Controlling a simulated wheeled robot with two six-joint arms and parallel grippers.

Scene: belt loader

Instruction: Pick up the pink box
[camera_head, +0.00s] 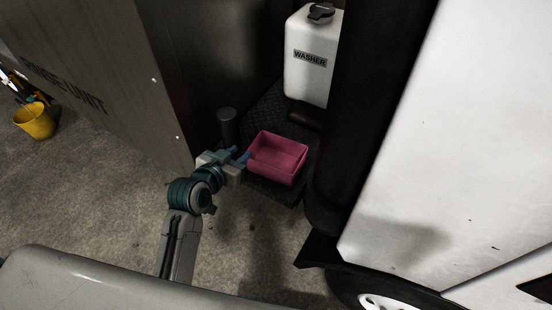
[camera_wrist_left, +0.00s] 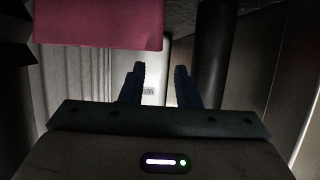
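The pink box (camera_head: 277,159) is an open-topped bin. It rests on a dark textured ledge (camera_head: 266,187) in the middle of the head view. My left gripper (camera_head: 239,154) is just left of the box, near its left wall. Its two blue fingers are apart, with nothing between them in the left wrist view (camera_wrist_left: 160,85). In that view the box (camera_wrist_left: 98,23) fills the upper left, beside the fingers rather than between them. I cannot tell whether a finger touches the box. My right gripper is not in view.
A short black post (camera_head: 228,124) stands behind my left gripper. A white washer tank (camera_head: 309,70) stands behind the box. A thick black column (camera_head: 361,110) and a white body panel (camera_head: 450,130) close off the right. A yellow bucket (camera_head: 35,122) is far left; floor lies open in front.

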